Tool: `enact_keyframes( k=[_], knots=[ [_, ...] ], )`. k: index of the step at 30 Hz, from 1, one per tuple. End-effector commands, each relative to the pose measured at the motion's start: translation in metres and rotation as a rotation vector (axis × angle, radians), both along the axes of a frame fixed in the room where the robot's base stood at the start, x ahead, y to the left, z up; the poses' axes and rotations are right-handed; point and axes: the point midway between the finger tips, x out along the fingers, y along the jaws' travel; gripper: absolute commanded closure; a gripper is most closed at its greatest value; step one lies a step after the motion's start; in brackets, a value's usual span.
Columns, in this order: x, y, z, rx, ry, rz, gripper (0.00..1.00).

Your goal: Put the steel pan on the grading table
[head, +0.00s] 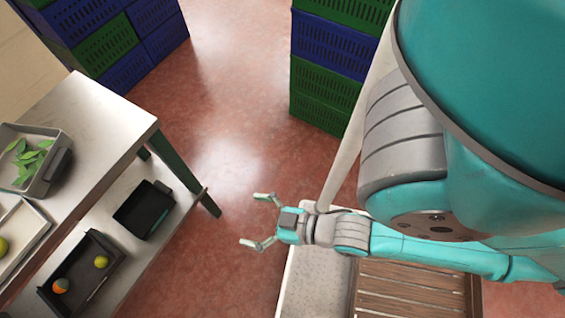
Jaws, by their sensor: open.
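A table (98,112) with a pale metal top and dark green legs stands at the left. It may be the grading table, but I cannot tell for certain. On its top is a grey metal-looking container (53,172) with green leaves in it, cut by the left edge. I cannot tell whether this is the steel pan; no other thing in view is clearly a steel pan. My gripper (258,220) is open and empty. Its fingers point left over the bare floor, to the right of the table and apart from it.
A pale tray (32,240) with a green fruit is on the tabletop. The lower shelf holds a black box (145,210) and a dark tray (108,277) with two fruits. Crate stacks (330,95) stand behind. A slatted wooden surface (412,290) lies below my arm.

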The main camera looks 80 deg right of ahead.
Motion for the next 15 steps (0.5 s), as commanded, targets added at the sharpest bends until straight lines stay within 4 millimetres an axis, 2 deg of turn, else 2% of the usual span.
enact_keyframes(
  k=[1, 6, 10, 15],
  knots=[
    [-0.019, 0.000, 0.003, -0.002, 0.006, 0.002, 0.00],
    [-0.057, 0.001, 0.019, -0.005, -0.010, 0.007, 0.00],
    [-0.073, 0.002, 0.027, -0.006, -0.018, 0.010, 0.00],
    [-0.078, 0.002, 0.031, -0.007, -0.023, 0.011, 0.00]
  ],
)
